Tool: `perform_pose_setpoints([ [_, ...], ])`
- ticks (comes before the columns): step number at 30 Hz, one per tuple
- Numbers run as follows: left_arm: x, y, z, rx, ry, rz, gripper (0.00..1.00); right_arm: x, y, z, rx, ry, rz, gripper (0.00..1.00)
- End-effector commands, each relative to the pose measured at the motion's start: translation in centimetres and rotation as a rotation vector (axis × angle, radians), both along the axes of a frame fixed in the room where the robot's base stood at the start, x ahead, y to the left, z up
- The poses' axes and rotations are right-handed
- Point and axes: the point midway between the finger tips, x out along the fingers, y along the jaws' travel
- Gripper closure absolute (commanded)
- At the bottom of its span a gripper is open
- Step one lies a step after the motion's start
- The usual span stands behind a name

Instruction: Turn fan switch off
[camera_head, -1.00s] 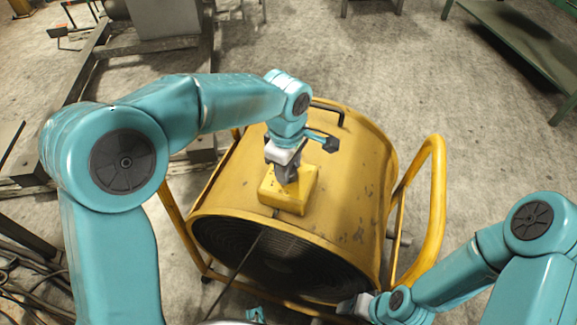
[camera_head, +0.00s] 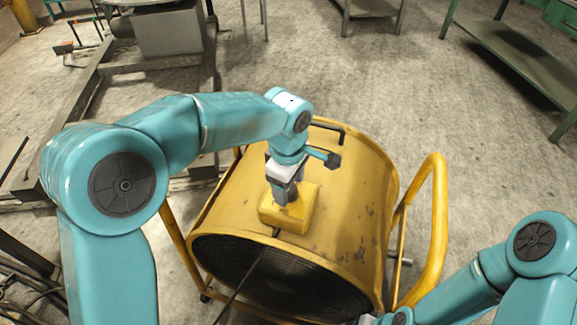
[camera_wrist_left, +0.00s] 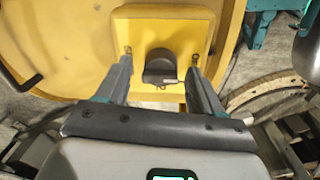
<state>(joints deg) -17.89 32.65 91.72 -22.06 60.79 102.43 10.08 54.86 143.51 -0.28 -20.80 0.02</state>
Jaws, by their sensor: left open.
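The yellow drum fan (camera_head: 350,190) stands on the floor in the head view, its dark grille (camera_head: 285,275) facing me. A yellow switch box (camera_head: 306,211) sits on top of its drum. My left gripper (camera_head: 287,200) points down over this box. In the left wrist view, a dark rounded switch knob (camera_wrist_left: 160,67) stands out from the box. The open fingers of my left gripper (camera_wrist_left: 161,62) are on either side of the knob; I cannot tell whether they touch it. My right gripper is almost wholly cut off at the head view's bottom edge.
A yellow tube frame (camera_head: 432,215) surrounds the fan, and a black handle (camera_head: 328,126) is on its top. A green table (camera_head: 515,65) stands at the back right. A metal frame (camera_head: 90,160) lies at the left. The grey floor beyond the fan is largely clear.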

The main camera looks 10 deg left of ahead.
Motion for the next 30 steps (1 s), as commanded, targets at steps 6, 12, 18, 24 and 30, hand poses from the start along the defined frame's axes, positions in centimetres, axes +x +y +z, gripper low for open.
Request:
perform_pose_setpoints([
  [6, -0.1, 0.0, 5.0, -0.003, -0.007, 0.001, 0.33, 0.0, 0.0, 0.9, 0.0, 0.0, 0.0, 0.37],
  [12, -0.4, 0.1, 10.5, -0.002, -0.007, 0.001, 0.33, 0.0, 0.0, 1.9, 0.0, 0.0, 0.0, 0.37],
  [18, -0.7, 0.2, 14.3, -0.002, -0.004, 0.001, 0.33, 0.0, 0.0, 2.6, 0.0, 0.0, 0.0, 0.37],
  [24, -0.8, 0.2, 15.7, -0.002, -0.003, 0.001, 0.33, 0.0, 0.0, 2.9, 0.0, 0.0, 0.0, 0.37],
  [30, -0.8, 0.3, 15.8, -0.002, -0.002, 0.001, 0.33, 0.0, 0.0, 2.9, 0.0, 0.0, 0.0, 0.37],
])
